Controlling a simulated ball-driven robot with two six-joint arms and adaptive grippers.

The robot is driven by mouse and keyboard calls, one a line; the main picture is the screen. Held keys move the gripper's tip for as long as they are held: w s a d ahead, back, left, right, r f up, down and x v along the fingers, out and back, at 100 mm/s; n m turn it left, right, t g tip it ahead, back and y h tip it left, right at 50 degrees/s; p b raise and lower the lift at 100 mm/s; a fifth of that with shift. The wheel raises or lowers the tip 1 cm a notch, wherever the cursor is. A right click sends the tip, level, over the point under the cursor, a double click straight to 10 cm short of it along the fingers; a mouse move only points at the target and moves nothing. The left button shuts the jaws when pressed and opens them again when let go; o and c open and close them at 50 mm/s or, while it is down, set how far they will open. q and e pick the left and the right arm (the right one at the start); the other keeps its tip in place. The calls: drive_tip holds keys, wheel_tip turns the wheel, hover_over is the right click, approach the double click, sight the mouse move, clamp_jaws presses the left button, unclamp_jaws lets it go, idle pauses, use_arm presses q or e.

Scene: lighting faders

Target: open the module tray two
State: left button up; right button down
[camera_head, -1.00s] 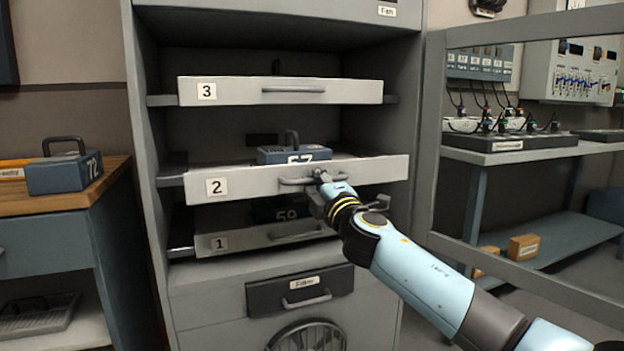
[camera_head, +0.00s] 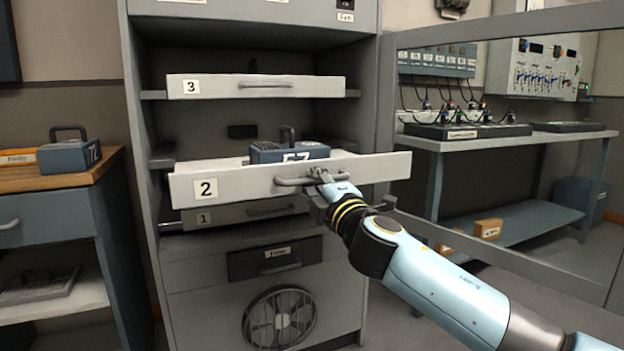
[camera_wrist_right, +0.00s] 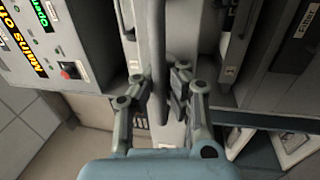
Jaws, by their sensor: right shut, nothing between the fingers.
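Module tray two (camera_head: 235,184) is a pale drawer with a "2" label, standing out of the grey rack well beyond trays 1 and 3. A blue module box (camera_head: 290,153) with a black handle sits in it. My right gripper (camera_head: 322,182) is at the right part of the tray's bar handle (camera_head: 292,181). In the right wrist view, the fingers of the gripper (camera_wrist_right: 160,95) lie at either side of the handle bar (camera_wrist_right: 157,50). The gripper is shut with nothing held between its fingers. My left gripper is out of view.
Tray three (camera_head: 225,87) is above and tray one (camera_head: 235,214) below, partly hidden by tray two. A wooden-topped bench (camera_head: 40,192) with a blue box (camera_head: 70,155) stands left. A grey frame (camera_head: 384,130) and a table with cabled equipment (camera_head: 470,143) stand right.

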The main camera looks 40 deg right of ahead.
drive_tip(key=shift+s+f, duration=0.1)
drive_tip(key=shift+s, duration=0.05)
drive_tip(key=c, duration=1.6)
unclamp_jaws()
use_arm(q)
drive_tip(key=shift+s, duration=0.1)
use_arm(e)
drive_tip(key=v, duration=1.2)
